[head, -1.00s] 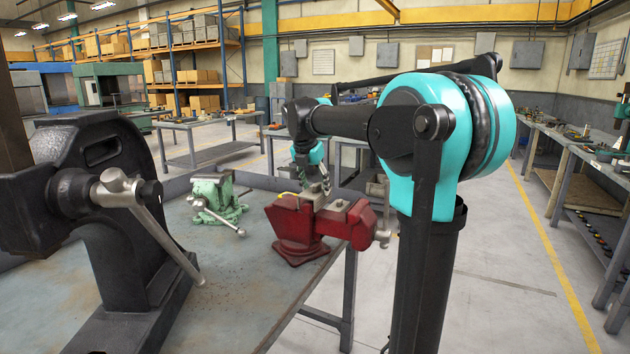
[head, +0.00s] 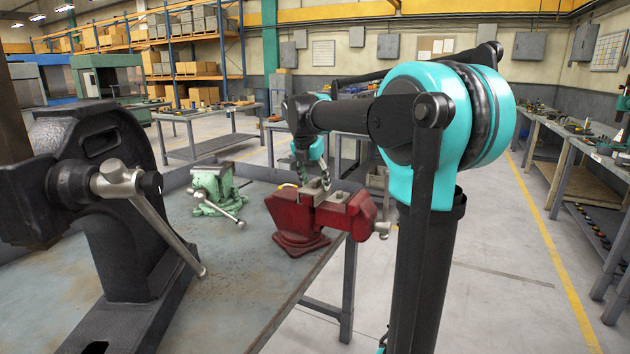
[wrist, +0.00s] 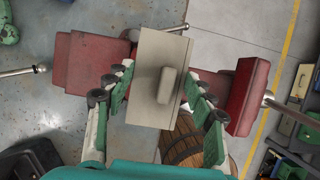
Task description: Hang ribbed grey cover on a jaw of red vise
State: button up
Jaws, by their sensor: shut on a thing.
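The ribbed grey cover (wrist: 153,50) is a flat grey plate with a raised rib in its middle. My gripper (wrist: 157,86) is shut on it, with a green-padded finger on each side. The red vise (head: 300,222) stands at the bench corner in the head view. In the wrist view the red vise (wrist: 88,65) shows on both sides of the cover, which lies across the view of the middle. In the head view my gripper (head: 313,181) is low over the jaws. Whether the cover touches a jaw is hidden.
A green vise (head: 212,190) stands left of the red vise on the bench (head: 235,270). A large black arbor press (head: 105,190) fills the left of the head view. A wooden barrel (wrist: 183,148) shows below the cover in the wrist view.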

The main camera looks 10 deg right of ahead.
jog(key=shift+w+a, duration=0.1)
jog(key=shift+a, duration=0.1)
dwell(0.6)
jog(key=o, duration=1.3)
jog(key=shift+c, duration=0.2)
jog(key=v, duration=1.2)
